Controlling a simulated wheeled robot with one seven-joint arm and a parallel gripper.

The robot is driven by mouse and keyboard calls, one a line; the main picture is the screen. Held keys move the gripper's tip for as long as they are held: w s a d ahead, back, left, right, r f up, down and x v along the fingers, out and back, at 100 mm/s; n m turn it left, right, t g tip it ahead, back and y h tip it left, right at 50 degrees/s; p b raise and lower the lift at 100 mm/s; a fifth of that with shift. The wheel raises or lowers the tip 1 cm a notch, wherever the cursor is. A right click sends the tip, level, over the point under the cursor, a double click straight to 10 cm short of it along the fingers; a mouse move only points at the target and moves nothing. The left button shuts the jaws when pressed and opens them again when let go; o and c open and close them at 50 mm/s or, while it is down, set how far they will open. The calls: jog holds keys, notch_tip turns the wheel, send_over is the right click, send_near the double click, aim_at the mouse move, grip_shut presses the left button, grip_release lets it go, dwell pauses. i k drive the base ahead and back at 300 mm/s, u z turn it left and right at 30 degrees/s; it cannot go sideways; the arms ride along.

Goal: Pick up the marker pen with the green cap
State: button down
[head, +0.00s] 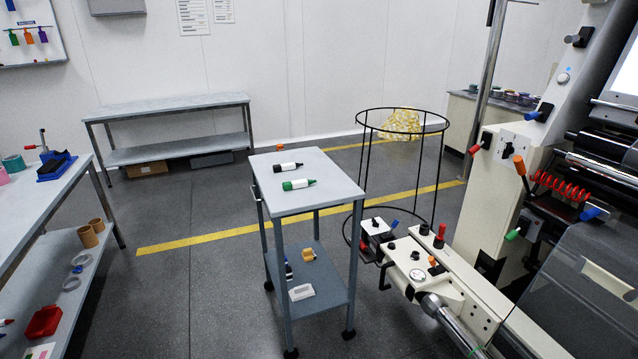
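The marker pen with the green cap (298,184) lies on its side on the top of a small grey wheeled cart (325,199), near the middle of the picture. It has a white barrel with green at its left part and a dark green narrow end at the right. A second marker (287,167), white with dark ends, lies just behind it, roughly parallel and apart from it. Nothing covers either marker. My gripper is not in view.
The cart's lower shelf (323,281) holds several small items. A wire hoop stand (432,190) and a large machine (487,200) stand close on the right. A bench (60,205) is at the left. Grey floor (180,290) is open between bench and cart.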

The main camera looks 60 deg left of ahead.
aim_at(288, 185)
jog(key=u, duration=1.65)
jog(key=i, duration=2.25)
jog(key=u, duration=0.45)
